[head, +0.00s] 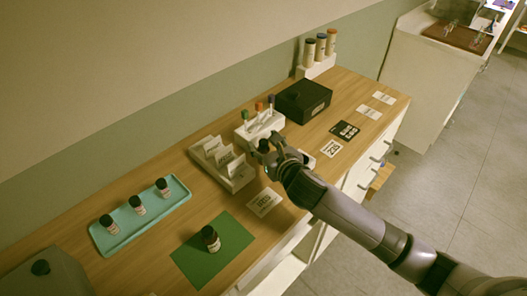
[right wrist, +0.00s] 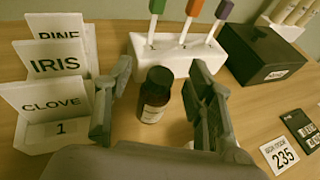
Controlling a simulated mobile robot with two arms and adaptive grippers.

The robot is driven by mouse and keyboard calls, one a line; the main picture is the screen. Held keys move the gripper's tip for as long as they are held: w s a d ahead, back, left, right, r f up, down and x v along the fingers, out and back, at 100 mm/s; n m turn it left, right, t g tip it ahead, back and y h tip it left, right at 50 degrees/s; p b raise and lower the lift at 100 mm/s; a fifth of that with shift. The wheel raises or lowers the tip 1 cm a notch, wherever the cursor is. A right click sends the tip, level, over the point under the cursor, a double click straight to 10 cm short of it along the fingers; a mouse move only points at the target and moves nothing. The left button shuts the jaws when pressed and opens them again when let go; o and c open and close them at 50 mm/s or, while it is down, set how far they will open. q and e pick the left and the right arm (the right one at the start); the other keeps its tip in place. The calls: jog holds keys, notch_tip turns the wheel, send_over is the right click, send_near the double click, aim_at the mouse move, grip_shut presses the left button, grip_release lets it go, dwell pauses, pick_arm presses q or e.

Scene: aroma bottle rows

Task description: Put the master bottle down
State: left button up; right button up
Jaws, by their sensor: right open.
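A dark brown bottle (right wrist: 155,98) with a black cap and a pale label stands upright on the wooden counter. In the right wrist view it is between the fingers of my right gripper (right wrist: 160,72), with a gap on both sides. The label is too small to read. In the head view my right gripper (head: 268,146) is low over the counter, beside the white card holder, and hides most of this bottle. Another dark bottle (head: 210,238) stands on a green mat (head: 190,260). Several similar bottles stand in a row on a teal tray (head: 108,240). My left gripper is not in view.
The card holder (right wrist: 52,134) with PINE, IRIS and CLOVE cards is close on the left. A white rack (right wrist: 170,58) with coloured-top sticks stands just behind the bottle. A black box (head: 303,100) and a 235 card (head: 331,148) are to the right.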

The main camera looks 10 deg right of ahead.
jog(key=shift+w+a+f, duration=0.1)
jog(key=shift+w+f, duration=0.1)
jog(key=shift+w, duration=0.5)
jog(key=shift+s, duration=0.1)
grip_shut()
